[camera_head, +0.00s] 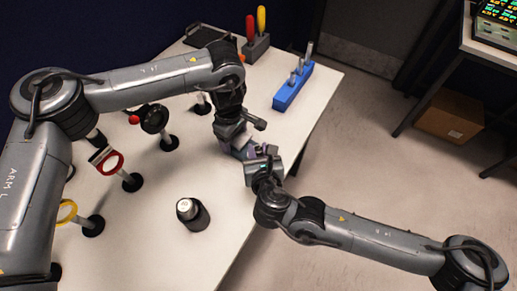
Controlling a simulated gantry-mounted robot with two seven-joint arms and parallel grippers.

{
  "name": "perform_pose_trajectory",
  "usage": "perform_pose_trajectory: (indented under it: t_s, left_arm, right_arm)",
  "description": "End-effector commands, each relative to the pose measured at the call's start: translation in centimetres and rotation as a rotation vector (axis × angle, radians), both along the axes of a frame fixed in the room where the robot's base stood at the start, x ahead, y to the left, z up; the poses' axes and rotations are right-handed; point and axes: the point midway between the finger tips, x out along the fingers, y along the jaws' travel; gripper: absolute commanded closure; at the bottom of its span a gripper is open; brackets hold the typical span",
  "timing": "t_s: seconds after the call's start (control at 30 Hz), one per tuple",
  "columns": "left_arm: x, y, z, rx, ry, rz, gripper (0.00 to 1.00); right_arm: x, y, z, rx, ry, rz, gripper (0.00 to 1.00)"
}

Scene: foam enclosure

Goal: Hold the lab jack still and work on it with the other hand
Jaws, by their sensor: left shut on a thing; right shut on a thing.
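The lab jack (241,149) stands near the table's right edge, and only small parts of it show between my two grippers. My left gripper (240,138) reaches down onto it from above and behind, shut on it. My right gripper (257,160) comes in from the lower right and is shut on a part of the jack's near side, perhaps its knob. The fingertips and the exact contact points are hidden by the gripper bodies.
A blue rack (293,87) with upright metal pieces and a dark holder with red and yellow handled tools (256,45) stand at the back right. Several posts on black bases, one with a red ring (107,162), stand left. A small capped container (188,208) stands in front.

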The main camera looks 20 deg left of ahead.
Motion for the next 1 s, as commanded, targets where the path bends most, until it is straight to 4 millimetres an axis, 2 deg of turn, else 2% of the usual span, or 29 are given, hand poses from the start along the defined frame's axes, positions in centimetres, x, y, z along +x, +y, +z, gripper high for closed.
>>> perform_pose_trajectory:
  t_s: [0.03, 0.77, 0.8, 0.97, 1.0]
  left_arm:
    - [-0.32, 0.10, -0.72, 0.004, 0.010, -0.001, 0.94]
    - [-0.24, 0.20, -0.72, 0.006, 0.008, 0.002, 0.94]
    - [-0.24, 0.21, -0.72, 0.006, 0.008, 0.002, 0.94]
    - [-0.24, 0.21, -0.71, 0.006, 0.008, 0.002, 0.94]
    - [-0.24, 0.21, -0.71, 0.006, 0.008, 0.002, 0.94]
  right_arm:
    - [0.05, 0.02, 0.02, 0.002, -0.001, 0.000, 1.00]
    - [-0.02, 0.08, 0.11, 0.004, -0.001, 0.002, 1.00]
    - [-0.02, 0.08, 0.11, 0.004, -0.001, 0.002, 0.70]
    - [-0.01, 0.07, 0.05, 0.003, -0.002, 0.002, 0.46]
    - [-0.02, 0.06, 0.03, 0.003, -0.001, 0.002, 0.46]
